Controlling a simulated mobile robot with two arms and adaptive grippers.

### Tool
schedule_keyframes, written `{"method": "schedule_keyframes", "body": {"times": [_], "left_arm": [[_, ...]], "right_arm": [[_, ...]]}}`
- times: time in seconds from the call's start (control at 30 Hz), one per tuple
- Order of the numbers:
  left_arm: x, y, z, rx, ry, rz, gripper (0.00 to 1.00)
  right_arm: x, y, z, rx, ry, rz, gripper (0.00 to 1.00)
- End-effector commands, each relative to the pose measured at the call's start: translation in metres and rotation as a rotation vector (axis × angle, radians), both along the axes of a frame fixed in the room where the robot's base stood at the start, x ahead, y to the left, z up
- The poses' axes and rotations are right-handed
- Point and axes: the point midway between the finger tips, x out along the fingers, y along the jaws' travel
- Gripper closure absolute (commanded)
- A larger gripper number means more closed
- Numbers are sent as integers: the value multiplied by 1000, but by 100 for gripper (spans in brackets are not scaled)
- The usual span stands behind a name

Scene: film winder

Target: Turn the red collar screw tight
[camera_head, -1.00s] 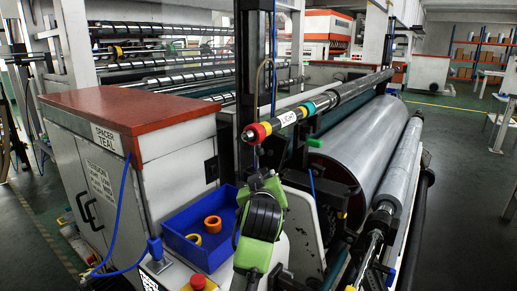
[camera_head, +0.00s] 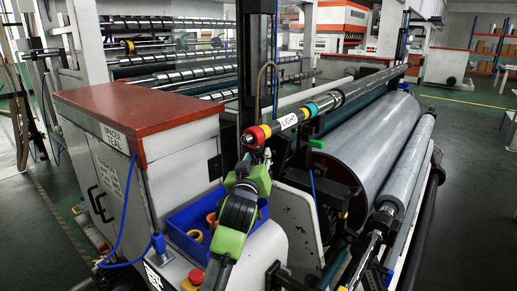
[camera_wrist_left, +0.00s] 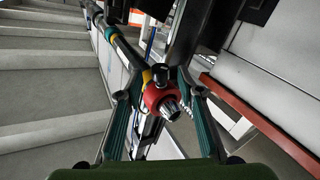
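The red collar (camera_head: 254,134) sits near the front end of a shaft with a white LIGHT label and yellow and teal bands. In the left wrist view the red collar (camera_wrist_left: 154,97) faces me, with a bare metal shaft end (camera_wrist_left: 170,109) and a black knob (camera_wrist_left: 160,74) beside it. The knob looks like its screw. My left gripper (camera_head: 248,160) is just below the collar in the head view. In the left wrist view its two dark green fingers stand apart on either side of the collar; I see no clear contact. My right gripper is not in view.
A white cabinet (camera_head: 160,180) with a red top stands at left. A large silver roll (camera_head: 375,140) lies at right. A red button (camera_head: 196,276) is at the front.

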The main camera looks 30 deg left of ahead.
Motion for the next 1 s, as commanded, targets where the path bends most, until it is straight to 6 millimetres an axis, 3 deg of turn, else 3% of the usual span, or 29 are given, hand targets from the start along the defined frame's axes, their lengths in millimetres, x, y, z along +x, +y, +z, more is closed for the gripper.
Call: {"method": "schedule_keyframes", "body": {"times": [0.2, 0.57, 0.6, 0.73, 1.0], "left_arm": [[22, 10, 1, -1, 1, 1, 66], [27, 13, 0, 0, -1, 0, 66], [27, 13, 0, 0, -1, 0, 68], [27, 12, 0, 0, 0, 0, 100], [27, 12, -1, -3, 8, 26, 100]], "right_arm": [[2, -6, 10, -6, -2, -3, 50], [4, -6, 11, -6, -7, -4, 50], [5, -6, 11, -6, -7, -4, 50], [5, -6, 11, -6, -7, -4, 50], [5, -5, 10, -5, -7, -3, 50]]}}
